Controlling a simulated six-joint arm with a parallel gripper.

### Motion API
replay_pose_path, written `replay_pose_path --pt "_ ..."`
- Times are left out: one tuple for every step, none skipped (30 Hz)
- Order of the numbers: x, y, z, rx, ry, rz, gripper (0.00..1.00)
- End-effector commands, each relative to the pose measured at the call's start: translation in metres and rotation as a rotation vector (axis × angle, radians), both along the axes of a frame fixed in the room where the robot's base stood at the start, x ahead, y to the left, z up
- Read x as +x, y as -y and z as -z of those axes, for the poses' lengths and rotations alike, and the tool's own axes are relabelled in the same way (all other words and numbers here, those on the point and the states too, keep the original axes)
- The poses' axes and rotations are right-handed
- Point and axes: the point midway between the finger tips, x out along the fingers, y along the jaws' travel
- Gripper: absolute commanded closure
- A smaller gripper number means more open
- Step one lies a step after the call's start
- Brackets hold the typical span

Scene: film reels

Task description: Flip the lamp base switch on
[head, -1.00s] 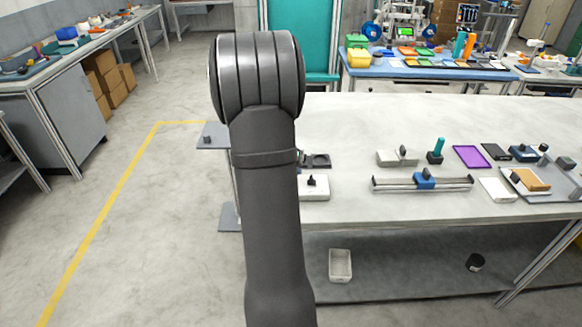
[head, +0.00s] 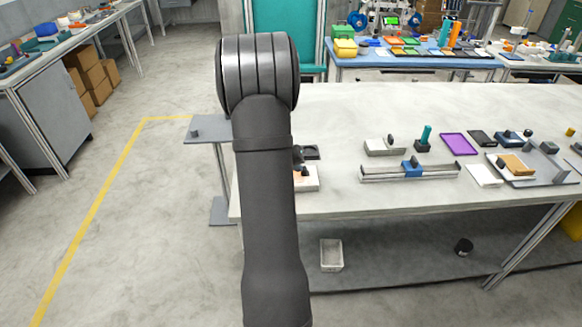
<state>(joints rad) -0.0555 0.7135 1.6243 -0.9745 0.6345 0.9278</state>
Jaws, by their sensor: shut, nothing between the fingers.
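A white box with a small dark switch, which looks like the lamp base (head: 312,183), sits at the table's near left edge. My arm hides its left part. A pinkish-orange tint shows on its top beside the dark switch. A dark piece of my gripper (head: 298,158) peeks out past the right side of my arm, just above and behind the box. The rest of my gripper is hidden behind the arm. It looks shut, with nothing seen in it. I cannot tell whether it touches the switch.
A rail with a blue slider (head: 411,170), a grey box with a knob (head: 384,147) and a purple tray (head: 459,144) stand to the right. The table (head: 345,205) between them is clear.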

Motion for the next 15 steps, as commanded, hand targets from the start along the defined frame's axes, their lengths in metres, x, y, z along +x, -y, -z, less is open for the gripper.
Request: replay_pose_path --pt "-0.0003 0.0055 -0.0001 0.000 0.000 0.002 1.00" --pt "-0.0002 0.0066 -0.0002 0.001 0.001 0.002 1.00" --pt "-0.0001 0.0068 -0.0001 0.000 0.001 0.000 1.00" --pt "-0.0001 0.0066 -0.0001 0.000 0.001 0.000 1.00" --pt "-0.0001 0.0066 -0.0001 0.000 0.000 0.001 1.00" --pt "0.0000 0.0068 -0.0001 0.000 0.000 0.001 1.00" --pt "-0.0001 0.0068 -0.0001 -0.001 0.000 0.001 1.00" --pt "-0.0001 0.0071 -0.0001 -0.001 0.000 0.001 1.00" --pt "-0.0001 0.0072 0.0000 -0.001 0.000 0.001 1.00" --pt "-0.0002 0.0072 -0.0002 -0.001 0.000 0.001 1.00" --pt "-0.0002 0.0072 -0.0005 -0.001 0.000 0.001 1.00" --pt "-0.0007 0.0068 -0.0017 -0.001 0.000 0.002 1.00" --pt "-0.0011 0.0060 -0.0030 -0.001 0.001 0.002 1.00" --pt "-0.0018 0.0051 -0.0050 -0.001 0.002 0.002 1.00" --pt "-0.0032 0.0032 -0.0084 -0.001 0.002 0.002 1.00"
